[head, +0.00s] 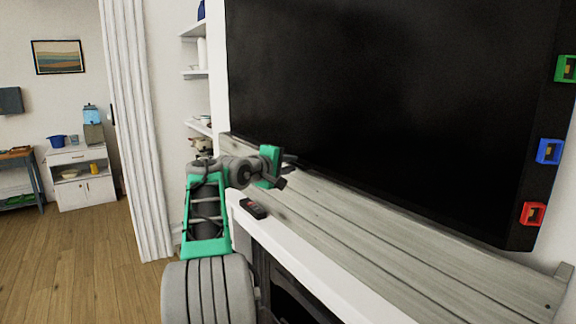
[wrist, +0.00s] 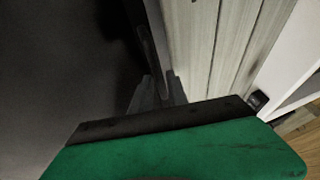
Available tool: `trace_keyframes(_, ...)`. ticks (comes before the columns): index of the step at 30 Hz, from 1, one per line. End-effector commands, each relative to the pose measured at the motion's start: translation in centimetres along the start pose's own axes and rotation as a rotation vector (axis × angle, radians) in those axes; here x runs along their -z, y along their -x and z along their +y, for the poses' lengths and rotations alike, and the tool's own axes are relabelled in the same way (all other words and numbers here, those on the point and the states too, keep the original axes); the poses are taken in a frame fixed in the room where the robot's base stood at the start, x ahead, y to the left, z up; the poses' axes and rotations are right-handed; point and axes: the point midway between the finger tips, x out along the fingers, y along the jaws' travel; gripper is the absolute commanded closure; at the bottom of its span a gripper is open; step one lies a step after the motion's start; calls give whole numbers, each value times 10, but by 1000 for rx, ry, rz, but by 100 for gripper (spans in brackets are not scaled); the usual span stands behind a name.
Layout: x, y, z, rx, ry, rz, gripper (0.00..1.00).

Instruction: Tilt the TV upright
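The TV (head: 390,90) is a large black screen filling the upper right of the head view, in front of the pale wooden planks. Its tilt is hard to judge from this angle. In the wrist view its dark face (wrist: 60,70) fills the left side. My gripper (head: 286,171) is at the TV's lower edge, near its lower left corner. Its two fingers look apart, with nothing clearly held between them. In the wrist view the fingertips (wrist: 159,76) lie beside the dark edge next to the planks; whether they touch it is unclear.
A small dark device (head: 253,208) lies on the white mantel (head: 300,255) below my gripper. Green, blue (head: 549,151) and red blocks sit along the TV's right edge. White shelves (head: 196,73) and a curtain (head: 135,130) stand left. The wooden floor at left is clear.

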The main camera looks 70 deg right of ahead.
Motion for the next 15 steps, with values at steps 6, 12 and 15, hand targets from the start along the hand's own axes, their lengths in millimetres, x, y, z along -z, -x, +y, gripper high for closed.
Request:
trace_keyframes(6,2,31,-2,-1,-2,5,80)
trace_keyframes(12,1,68,-2,1,0,1,80)
trace_keyframes(15,0,76,-1,0,0,0,80)
